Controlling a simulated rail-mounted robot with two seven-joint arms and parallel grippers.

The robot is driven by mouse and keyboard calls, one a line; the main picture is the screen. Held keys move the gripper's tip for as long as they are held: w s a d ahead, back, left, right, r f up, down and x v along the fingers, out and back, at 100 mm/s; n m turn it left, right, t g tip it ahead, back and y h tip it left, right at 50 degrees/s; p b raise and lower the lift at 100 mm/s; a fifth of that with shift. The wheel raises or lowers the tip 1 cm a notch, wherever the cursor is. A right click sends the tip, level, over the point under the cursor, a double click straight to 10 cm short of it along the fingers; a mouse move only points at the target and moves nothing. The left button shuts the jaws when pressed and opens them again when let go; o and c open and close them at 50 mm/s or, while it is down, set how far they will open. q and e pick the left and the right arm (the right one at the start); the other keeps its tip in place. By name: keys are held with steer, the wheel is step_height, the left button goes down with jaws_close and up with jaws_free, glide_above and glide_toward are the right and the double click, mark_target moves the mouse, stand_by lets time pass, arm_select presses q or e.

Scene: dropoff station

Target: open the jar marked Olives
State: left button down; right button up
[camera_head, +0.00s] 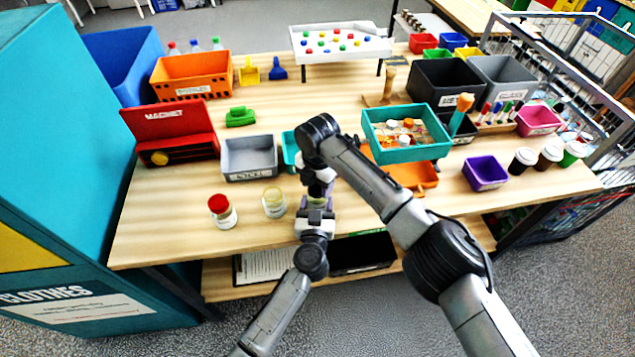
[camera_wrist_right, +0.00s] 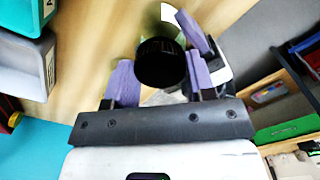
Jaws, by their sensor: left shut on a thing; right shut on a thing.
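A jar with a black lid (camera_wrist_right: 160,62) and a greenish body (camera_wrist_right: 172,18) is between my two grippers; its label cannot be read. My right gripper (camera_wrist_right: 160,75) has its purple fingers on either side of the lid and is shut on it. In the head view the right gripper (camera_head: 316,188) comes down from above. My left gripper (camera_head: 316,207) is shut on the jar's body from the front, near the table's front edge. The jar is mostly hidden by the grippers in the head view.
A red-lidded jar (camera_head: 222,211) and a pale-lidded or open jar (camera_head: 273,202) stand to the left on the wooden table (camera_head: 165,225). Behind are a grey bin (camera_head: 249,157) and a teal tray (camera_head: 407,152). A purple bin (camera_head: 485,173) and cups stand right.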

steer(key=n, duration=1.1)
steer(key=shift+n, duration=0.4)
steer(key=o, duration=1)
steer(key=shift+r, duration=0.1)
